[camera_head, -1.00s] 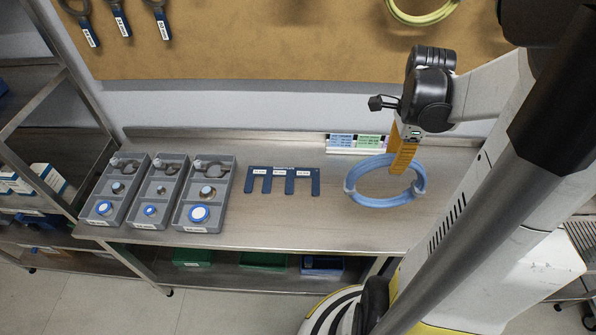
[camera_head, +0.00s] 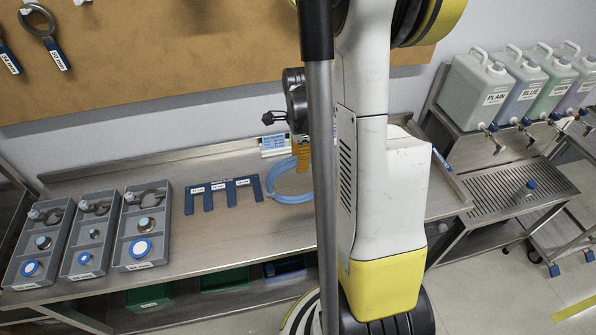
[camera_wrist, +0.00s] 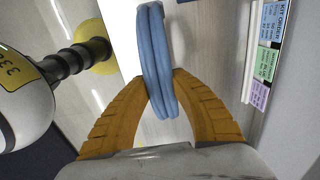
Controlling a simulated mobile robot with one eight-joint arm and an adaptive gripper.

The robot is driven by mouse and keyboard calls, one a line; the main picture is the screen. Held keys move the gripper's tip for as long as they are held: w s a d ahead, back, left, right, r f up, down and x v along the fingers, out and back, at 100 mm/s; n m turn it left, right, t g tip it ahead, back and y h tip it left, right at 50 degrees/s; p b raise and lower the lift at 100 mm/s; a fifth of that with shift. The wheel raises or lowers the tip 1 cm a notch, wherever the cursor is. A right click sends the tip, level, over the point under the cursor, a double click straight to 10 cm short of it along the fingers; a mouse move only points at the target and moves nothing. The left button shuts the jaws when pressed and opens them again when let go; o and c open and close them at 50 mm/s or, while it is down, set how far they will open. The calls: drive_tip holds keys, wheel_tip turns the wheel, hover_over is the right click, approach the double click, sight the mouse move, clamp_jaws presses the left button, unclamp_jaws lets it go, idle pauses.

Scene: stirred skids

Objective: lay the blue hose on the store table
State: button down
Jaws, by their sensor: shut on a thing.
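The blue hose (camera_head: 290,195) is a coiled ring, seen low at the steel table (camera_head: 230,240), just right of the dark blue slotted rack. My arm hides its right part in the head view. My gripper (camera_head: 303,157) has orange fingers at the far side of the ring. In the wrist view the hose (camera_wrist: 155,45) passes between the two fingertips of my gripper (camera_wrist: 163,88), which are shut on it. I cannot tell whether the ring touches the table top.
Grey compartment trays (camera_head: 140,225) stand on the left of the table, beside the slotted rack (camera_head: 222,193). Small label cards (camera_head: 274,146) stand at the back. Several liquid canisters (camera_head: 483,88) stand on a stand at right, near a drip grate (camera_head: 520,190).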

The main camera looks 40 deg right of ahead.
drive_tip(key=shift+w+f, duration=0.2)
drive_tip(key=shift+f, duration=1.95)
drive_tip(key=shift+f+b, duration=0.15)
drive_tip(key=shift+b, duration=0.25)
drive_tip(key=c, duration=1.2)
unclamp_jaws()
